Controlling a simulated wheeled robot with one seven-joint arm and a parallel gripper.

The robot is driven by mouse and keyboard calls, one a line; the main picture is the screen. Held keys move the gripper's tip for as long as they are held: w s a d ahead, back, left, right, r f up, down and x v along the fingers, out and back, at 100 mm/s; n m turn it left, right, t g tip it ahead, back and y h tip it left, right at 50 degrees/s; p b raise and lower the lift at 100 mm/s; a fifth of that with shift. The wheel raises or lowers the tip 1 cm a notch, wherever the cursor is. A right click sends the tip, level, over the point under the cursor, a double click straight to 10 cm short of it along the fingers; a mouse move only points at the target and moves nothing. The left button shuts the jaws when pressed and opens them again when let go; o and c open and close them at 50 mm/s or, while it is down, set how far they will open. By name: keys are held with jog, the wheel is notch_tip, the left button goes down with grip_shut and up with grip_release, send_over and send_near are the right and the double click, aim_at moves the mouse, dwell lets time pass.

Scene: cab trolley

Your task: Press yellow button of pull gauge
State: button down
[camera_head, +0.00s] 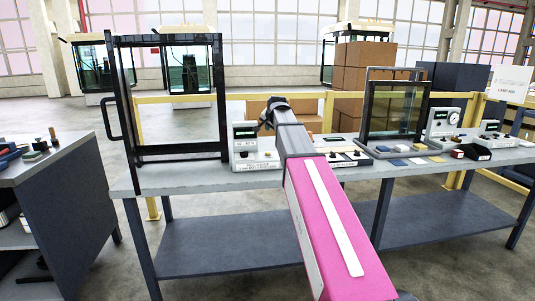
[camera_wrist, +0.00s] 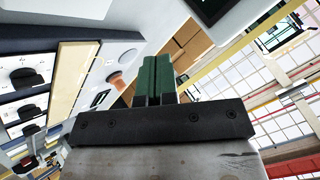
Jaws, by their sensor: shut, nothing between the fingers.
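The pull gauge (camera_head: 246,155) is a pale grey unit with an upright dark-screened block and a low labelled base. It stands on the table just left of my arm. My gripper (camera_head: 266,125) is above and beside its right side in the head view, with its fingertips hard to make out. In the wrist view my gripper (camera_wrist: 158,62) shows two green fingers together, with nothing between them. An orange-brown round button or knob (camera_wrist: 116,80) on a white panel lies left of the fingers, apart from them.
A black upright frame (camera_head: 113,100) stands left of the gauge. A panel with black knobs (camera_head: 345,159) is right of my arm, also in the wrist view (camera_wrist: 27,77). Further right stand a glass-fronted frame (camera_head: 395,108) and a dial unit (camera_head: 442,123). A side table (camera_head: 50,165) is at left.

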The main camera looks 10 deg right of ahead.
aim_at(268, 153)
jog(key=shift+f, duration=0.1)
jog(key=shift+f, duration=4.35)
jog(key=shift+f, duration=0.15)
jog(key=shift+f, duration=0.25)
jog(key=shift+f, duration=0.5)
jog(key=shift+r, duration=0.95)
